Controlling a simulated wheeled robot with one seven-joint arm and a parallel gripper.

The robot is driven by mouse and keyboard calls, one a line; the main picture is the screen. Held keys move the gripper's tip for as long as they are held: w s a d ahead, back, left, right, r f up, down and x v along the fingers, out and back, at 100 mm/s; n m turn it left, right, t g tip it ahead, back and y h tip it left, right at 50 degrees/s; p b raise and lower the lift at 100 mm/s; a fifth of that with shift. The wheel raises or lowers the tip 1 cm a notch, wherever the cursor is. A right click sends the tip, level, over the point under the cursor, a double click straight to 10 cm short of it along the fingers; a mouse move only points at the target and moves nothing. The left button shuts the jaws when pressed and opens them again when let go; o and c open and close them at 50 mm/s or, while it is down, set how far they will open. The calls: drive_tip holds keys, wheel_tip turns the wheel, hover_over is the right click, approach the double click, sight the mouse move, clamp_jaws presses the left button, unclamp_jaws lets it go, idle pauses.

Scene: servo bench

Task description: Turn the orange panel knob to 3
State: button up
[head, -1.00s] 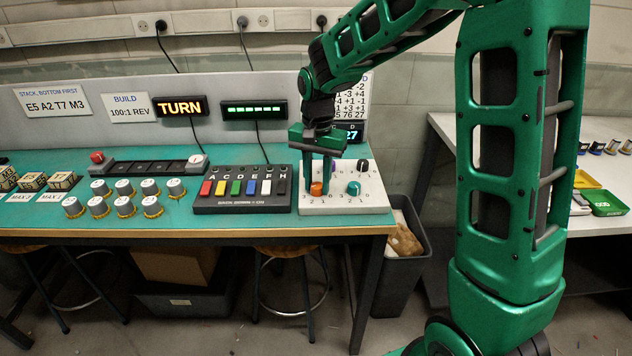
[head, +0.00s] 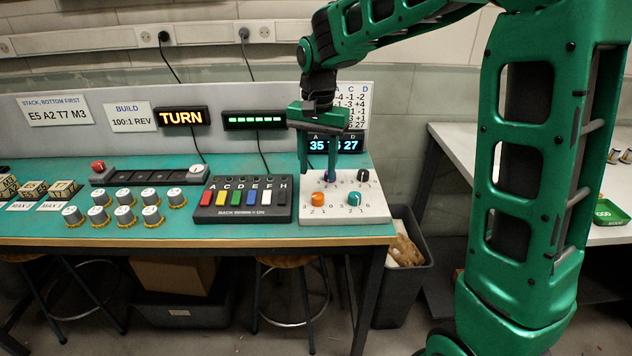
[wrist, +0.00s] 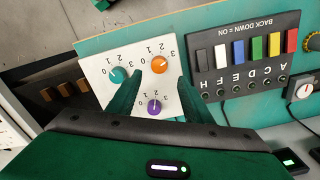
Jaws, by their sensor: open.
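The orange knob (head: 318,199) sits at the front left of the white knob panel (head: 345,213), with printed numbers around it; I cannot tell clearly which number its pointer meets. My gripper (head: 330,172) is open and empty, fingers down, over the purple knob (head: 330,177), behind the orange one and clear of it. In the wrist view the orange knob (wrist: 159,65) shows beyond my fingertips (wrist: 159,82), and the purple knob (wrist: 154,106) shows between the fingers. The purple knob is partly hidden in the head view.
A teal knob (head: 354,199) and a black knob (head: 363,175) share the panel. A switch box (head: 243,213) with coloured keys stands left of it. A lit sign (head: 181,116) reads TURN. Several white-topped knobs lie farther left. A bin (head: 405,270) stands beside the bench.

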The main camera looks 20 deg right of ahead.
drive_tip(key=shift+r, duration=1.5)
drive_tip(key=s+d, duration=1.3)
drive_tip(key=s, duration=0.2)
drive_tip(key=s+d+f, duration=0.2)
drive_tip(key=s, duration=0.6)
drive_tip(key=s+d+f+n, duration=0.1)
drive_tip(key=s+d+f, duration=0.1)
drive_tip(key=s, duration=0.7)
drive_tip(key=shift+s+d+f+n, duration=0.15)
drive_tip(key=shift+d+f+n, duration=0.15)
drive_tip(key=shift+f, duration=0.35)
drive_tip(key=shift+w+f, duration=0.25)
drive_tip(key=shift+w, duration=0.4)
